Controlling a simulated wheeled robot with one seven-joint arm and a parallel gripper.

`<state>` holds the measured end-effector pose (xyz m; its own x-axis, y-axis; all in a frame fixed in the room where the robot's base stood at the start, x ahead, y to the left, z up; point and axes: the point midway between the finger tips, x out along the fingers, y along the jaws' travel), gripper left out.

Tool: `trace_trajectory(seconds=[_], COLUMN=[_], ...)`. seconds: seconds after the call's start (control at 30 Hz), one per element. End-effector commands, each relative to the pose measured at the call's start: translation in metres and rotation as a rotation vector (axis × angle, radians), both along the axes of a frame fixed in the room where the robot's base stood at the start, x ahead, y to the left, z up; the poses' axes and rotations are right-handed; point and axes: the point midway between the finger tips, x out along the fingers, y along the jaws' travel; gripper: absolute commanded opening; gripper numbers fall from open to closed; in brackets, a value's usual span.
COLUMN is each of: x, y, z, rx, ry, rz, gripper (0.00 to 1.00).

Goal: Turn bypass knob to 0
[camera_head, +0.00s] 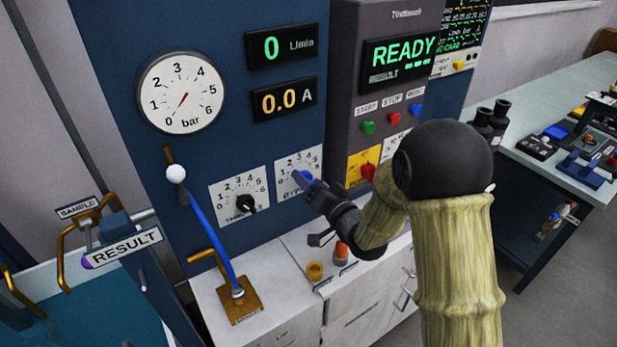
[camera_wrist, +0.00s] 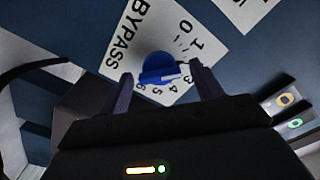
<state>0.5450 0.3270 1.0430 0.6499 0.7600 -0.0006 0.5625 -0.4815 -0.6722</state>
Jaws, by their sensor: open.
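The blue bypass knob (camera_head: 301,179) sits on a white dial plate (camera_head: 290,162) on the dark blue panel, partly hidden by my gripper in the head view. In the wrist view the knob (camera_wrist: 158,66) is seen close, with the dial plate lettered BYPASS and numbered 0 to 6 around it. A pale mark on the knob lies on its lower right side; its exact reading cannot be told. My gripper (camera_wrist: 165,84) is open, with one finger on each side of the knob. Contact with the knob cannot be told.
A throttle dial with a black knob (camera_head: 245,203) is just left. A blue lever (camera_head: 212,235) with a white ball stands further left. A red switch on a yellow plate (camera_head: 368,171) is to the right.

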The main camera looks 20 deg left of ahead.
Motion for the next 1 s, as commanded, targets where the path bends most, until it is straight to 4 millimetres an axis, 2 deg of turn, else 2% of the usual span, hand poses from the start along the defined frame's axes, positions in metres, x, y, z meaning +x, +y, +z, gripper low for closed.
trace_trajectory(seconds=[0.13,0.4,0.63,1.0], x=[0.0068,0.0074,0.0073,0.0073], y=[0.0086,0.0092,0.009,0.0089], z=[0.0001,-0.0002,-0.0002,-0.0013], rx=[-0.001,0.0,0.0,-0.024], ry=[0.0,0.0,0.0,-0.031], rz=[0.001,0.0,0.0,0.0], gripper=[0.65,0.65,0.21,0.21])
